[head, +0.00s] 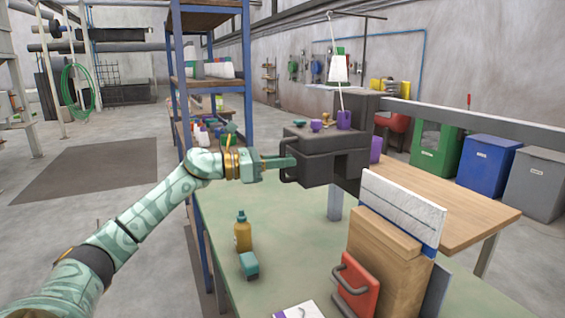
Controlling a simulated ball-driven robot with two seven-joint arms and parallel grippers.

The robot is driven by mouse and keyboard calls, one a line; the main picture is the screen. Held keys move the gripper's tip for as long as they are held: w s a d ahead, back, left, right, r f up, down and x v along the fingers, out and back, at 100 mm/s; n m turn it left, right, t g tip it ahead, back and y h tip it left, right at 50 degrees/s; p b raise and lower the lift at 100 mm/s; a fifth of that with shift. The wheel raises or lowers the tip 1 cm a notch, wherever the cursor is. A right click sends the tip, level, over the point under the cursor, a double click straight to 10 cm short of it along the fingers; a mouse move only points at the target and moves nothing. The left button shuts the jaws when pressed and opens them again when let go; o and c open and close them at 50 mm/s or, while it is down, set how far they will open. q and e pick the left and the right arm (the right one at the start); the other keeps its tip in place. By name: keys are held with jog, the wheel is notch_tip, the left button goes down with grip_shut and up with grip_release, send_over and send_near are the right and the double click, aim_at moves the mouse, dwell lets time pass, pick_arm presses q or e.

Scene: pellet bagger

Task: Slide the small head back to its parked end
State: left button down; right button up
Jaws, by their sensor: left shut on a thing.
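The dark grey block-shaped head (328,162) of the machine stands over the green-topped bench, with a dark bar handle (286,174) on its left side. I take this block to be the small head, though nothing on it says so. My left arm reaches in from the left, and my left gripper (292,161) is shut on the handle. The fingertips partly cover the upper part of the handle. The rail or guide under the head is mostly hidden. My right gripper is out of view.
Purple cups and small items sit on top of the machine. A yellow bottle (242,232) and a teal block (249,265) stand on the green bench (290,245). A wooden block with a red handled plate (357,287) is at front right. Blue shelving (178,90) rises behind my arm.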

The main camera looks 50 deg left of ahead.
pick_arm(q)
jog(key=c, duration=1.5)
grip_release()
jog(key=shift+s, duration=0.15)
